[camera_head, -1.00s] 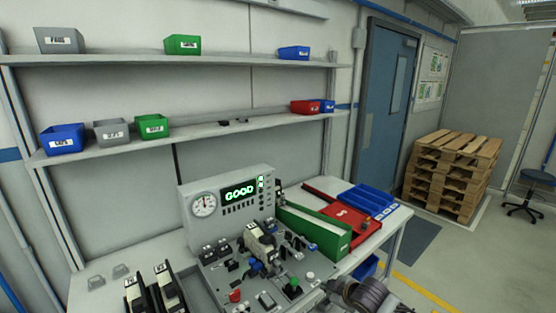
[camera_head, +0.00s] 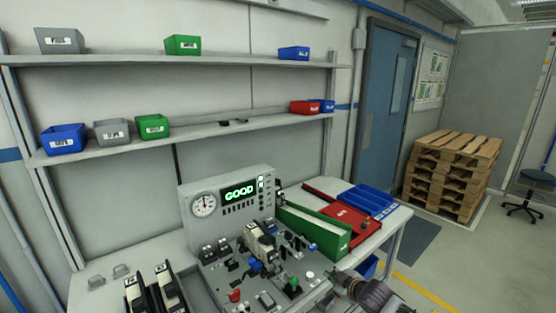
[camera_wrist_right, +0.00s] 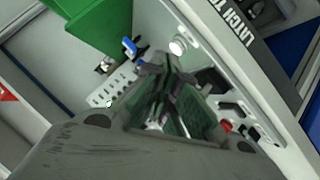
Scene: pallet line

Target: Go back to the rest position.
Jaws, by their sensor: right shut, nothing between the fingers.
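My right gripper (camera_head: 342,279) is at the lower edge of the head view, beside the front right corner of the grey test panel (camera_head: 213,273). In the right wrist view its fingers (camera_wrist_right: 172,75) are closed together with nothing between them. The panel, with its switches and buttons, shows below the fingers there. The panel's upright box has a round gauge and a green display (camera_head: 240,193) reading GOOD. A black and beige device (camera_head: 259,240) sits on the panel. My left gripper is not in view.
A green bin (camera_head: 315,230), a red tray (camera_head: 350,217) and blue bins (camera_head: 366,200) stand right of the panel. Two black and beige devices (camera_head: 168,287) stand at the lower left. Shelves with small bins are behind. Pallets (camera_head: 452,175) stand on the floor at right.

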